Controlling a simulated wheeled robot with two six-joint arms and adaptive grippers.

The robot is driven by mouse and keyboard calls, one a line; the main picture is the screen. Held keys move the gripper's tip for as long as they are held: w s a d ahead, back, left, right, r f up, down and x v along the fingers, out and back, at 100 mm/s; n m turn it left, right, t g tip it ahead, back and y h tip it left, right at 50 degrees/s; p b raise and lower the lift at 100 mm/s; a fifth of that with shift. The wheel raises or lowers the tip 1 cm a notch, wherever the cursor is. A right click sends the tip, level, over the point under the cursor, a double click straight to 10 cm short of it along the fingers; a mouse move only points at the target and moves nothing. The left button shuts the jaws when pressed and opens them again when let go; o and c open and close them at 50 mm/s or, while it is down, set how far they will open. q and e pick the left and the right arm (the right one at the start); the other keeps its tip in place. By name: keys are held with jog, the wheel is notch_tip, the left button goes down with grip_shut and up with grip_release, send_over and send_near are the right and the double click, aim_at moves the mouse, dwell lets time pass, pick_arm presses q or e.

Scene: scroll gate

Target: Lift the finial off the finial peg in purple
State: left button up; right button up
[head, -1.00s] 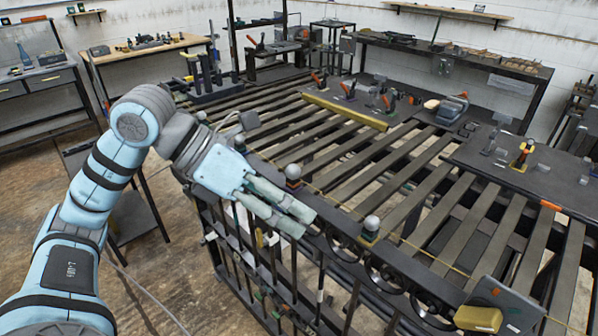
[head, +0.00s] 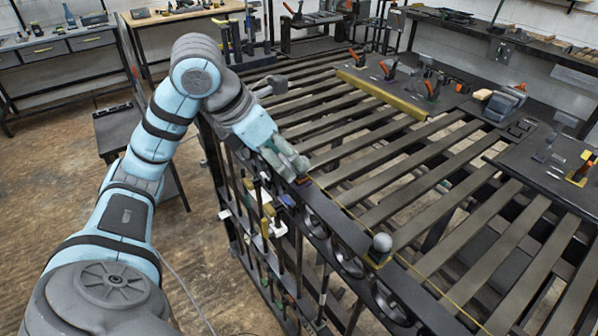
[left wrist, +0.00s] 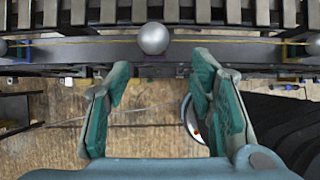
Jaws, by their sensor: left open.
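A silver ball finial (left wrist: 152,38) sits on the gate's top rail in the left wrist view, with a small purplish patch below it. My left gripper (left wrist: 160,72) is open and empty, its two green-grey fingers apart, with the ball just beyond the tips and roughly between them. Another silver finial (head: 382,243) stands on a yellow base farther right along the rail. My right gripper is out of view.
The slatted bench (head: 440,190) fills the space behind the rail. A yellow bar (head: 382,96) and several clamps lie across it. Two more finials show at the wrist view's edges, one at the right (left wrist: 314,44). The floor (head: 60,200) at left is mostly open.

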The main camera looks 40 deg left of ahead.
aim_at(297, 173)
pick_arm(q)
jog(key=x, duration=0.5)
jog(key=w+x, duration=0.1)
jog(key=x, duration=0.1)
jog(key=shift+w+a+b, duration=0.15)
jog(key=shift+a+b, duration=0.05)
jog(key=shift+b, duration=0.15)
jog(key=shift+c, duration=0.8)
grip_shut()
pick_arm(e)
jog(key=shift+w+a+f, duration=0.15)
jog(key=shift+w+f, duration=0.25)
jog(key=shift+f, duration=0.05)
